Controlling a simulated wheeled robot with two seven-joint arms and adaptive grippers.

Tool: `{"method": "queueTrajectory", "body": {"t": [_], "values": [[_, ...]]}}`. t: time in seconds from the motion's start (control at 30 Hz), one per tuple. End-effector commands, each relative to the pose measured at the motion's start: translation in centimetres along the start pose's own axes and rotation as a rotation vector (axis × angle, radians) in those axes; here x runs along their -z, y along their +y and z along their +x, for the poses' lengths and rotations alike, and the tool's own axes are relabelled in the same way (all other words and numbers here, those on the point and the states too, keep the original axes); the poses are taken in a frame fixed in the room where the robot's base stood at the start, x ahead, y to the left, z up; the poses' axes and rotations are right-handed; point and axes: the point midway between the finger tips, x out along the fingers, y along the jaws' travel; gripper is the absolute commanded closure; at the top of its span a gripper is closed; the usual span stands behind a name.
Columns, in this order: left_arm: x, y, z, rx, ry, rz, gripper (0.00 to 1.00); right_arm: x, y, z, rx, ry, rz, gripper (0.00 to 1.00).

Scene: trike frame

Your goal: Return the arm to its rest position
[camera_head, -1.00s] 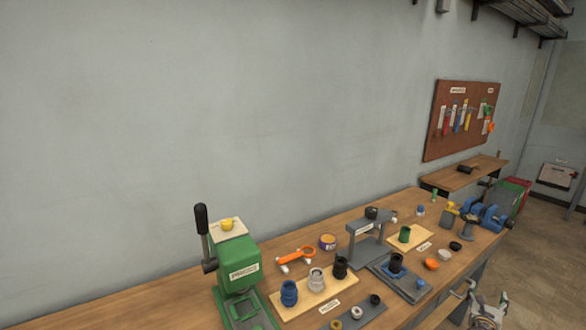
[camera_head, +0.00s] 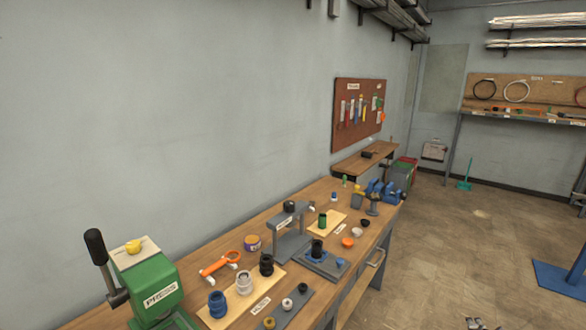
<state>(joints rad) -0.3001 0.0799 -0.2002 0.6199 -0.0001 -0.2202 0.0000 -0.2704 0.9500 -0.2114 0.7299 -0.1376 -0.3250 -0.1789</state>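The tips of what looks like my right gripper (camera_head: 475,323) just show at the bottom edge of the head view, right of the workbench and over the bare floor. Most of it is cut off by the frame, so I cannot tell whether it is open or shut. I see nothing held in the visible part. My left gripper and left arm are not in view.
The wooden workbench (camera_head: 216,258) runs along the wall. It carries a green press (camera_head: 150,285), an orange tool (camera_head: 220,262), a grey stand (camera_head: 291,232), several cylindrical parts and a blue vise (camera_head: 376,190). Open floor (camera_head: 450,250) lies to the right.

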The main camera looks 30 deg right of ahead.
Motion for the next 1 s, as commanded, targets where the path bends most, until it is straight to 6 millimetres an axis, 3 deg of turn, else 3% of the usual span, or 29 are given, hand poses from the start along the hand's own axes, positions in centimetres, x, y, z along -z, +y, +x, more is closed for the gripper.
{"method": "queueTrajectory", "body": {"t": [0.2, 0.33, 0.67, 1.0], "values": [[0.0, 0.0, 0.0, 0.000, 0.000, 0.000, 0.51, -4.0, -2.6, 0.5, 0.044, -0.013, 0.211, 0.34], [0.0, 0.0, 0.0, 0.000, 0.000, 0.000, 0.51, -5.4, -4.0, 0.6, 0.061, -0.016, 0.313, 0.34], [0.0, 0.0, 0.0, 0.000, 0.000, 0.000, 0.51, -0.6, -11.6, -0.1, 0.146, 0.017, 0.341, 0.34], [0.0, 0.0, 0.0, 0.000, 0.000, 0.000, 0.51, 7.4, -23.5, -3.1, 0.286, 0.070, 0.403, 0.34]]}}
